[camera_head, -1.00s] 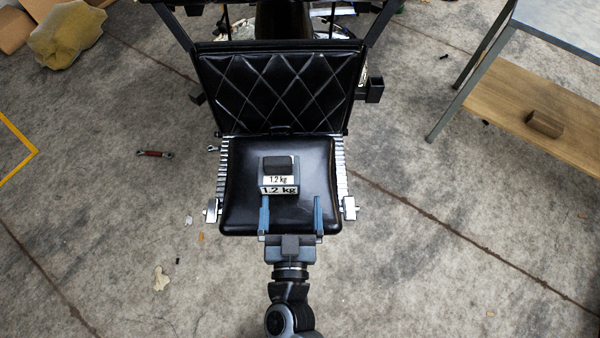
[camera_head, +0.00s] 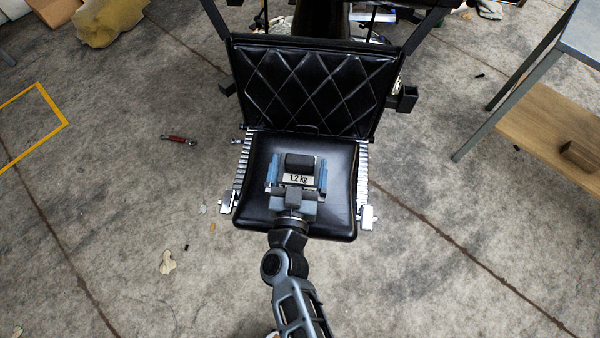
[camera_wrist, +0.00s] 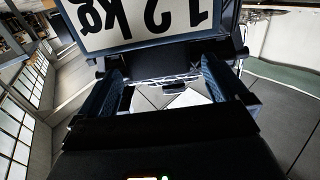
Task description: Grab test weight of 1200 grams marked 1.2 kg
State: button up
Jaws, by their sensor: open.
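The test weight (camera_head: 299,162) is a dark block with a raised dark top and a white label reading 1.2 kg. It rests on the black seat of the barber chair (camera_head: 258,205). My gripper (camera_head: 297,172) is open, with one blue finger on each side of the weight. Its palm hides the weight's lower front. In the wrist view the label of the weight (camera_wrist: 140,22) is upside down and close at the top, and the gripper fingers (camera_wrist: 165,85) are apart below it. I cannot tell whether either finger touches the weight.
The quilted chair back (camera_head: 306,90) stands behind the seat, with silver ribbed armrest parts along both seat sides. A metal table with a wooden shelf (camera_head: 550,125) stands at the right. A red-handled tool (camera_head: 179,139) lies on the floor at the left.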

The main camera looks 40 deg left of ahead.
grip_shut()
jog(key=shift+r, duration=0.2)
dwell(0.9)
